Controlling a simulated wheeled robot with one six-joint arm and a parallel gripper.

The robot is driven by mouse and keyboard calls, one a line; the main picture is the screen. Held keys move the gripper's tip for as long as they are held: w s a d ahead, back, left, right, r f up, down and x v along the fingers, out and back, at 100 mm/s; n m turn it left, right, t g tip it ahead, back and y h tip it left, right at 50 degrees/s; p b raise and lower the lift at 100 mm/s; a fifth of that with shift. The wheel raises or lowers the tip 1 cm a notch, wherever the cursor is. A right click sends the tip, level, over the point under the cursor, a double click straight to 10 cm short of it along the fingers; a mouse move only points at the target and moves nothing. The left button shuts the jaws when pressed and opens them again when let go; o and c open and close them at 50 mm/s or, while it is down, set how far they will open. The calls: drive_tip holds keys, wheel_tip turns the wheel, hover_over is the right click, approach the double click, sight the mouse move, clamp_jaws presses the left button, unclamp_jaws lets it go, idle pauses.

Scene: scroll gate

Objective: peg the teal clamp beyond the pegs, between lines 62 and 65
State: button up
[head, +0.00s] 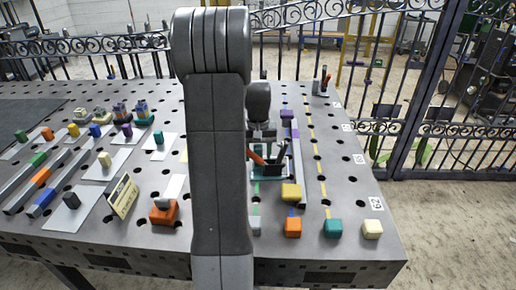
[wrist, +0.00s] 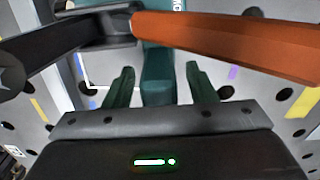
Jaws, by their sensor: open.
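The teal clamp (head: 270,176), with an orange handle and a black bar, is on the right half of the table, partly hidden by my arm. In the wrist view the teal clamp body (wrist: 158,80) is between the fingers of my gripper (wrist: 160,84), which are open with gaps on both sides. The orange handle (wrist: 230,40) and the black bar (wrist: 65,45) cross the view beyond the fingertips. My gripper (head: 262,135) is just behind and above the clamp in the head view. I cannot tell which marks are lines 62 and 65, or which things are the pegs.
A yellow dashed line (head: 317,165) runs along the table's right side, beside number cards (head: 375,203). Orange (head: 293,227), teal (head: 333,228) and cream (head: 372,229) blocks stand at the front. A yellow block (head: 291,191) is near the clamp. A small dark-and-red object (head: 321,82) stands far right.

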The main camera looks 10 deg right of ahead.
clamp_jaws()
idle(0.3)
drive_tip(key=shift+s+d+m, duration=0.1)
drive_tip(key=shift+d+m, duration=0.25)
drive_tip(key=shift+m, duration=0.35)
unclamp_jaws()
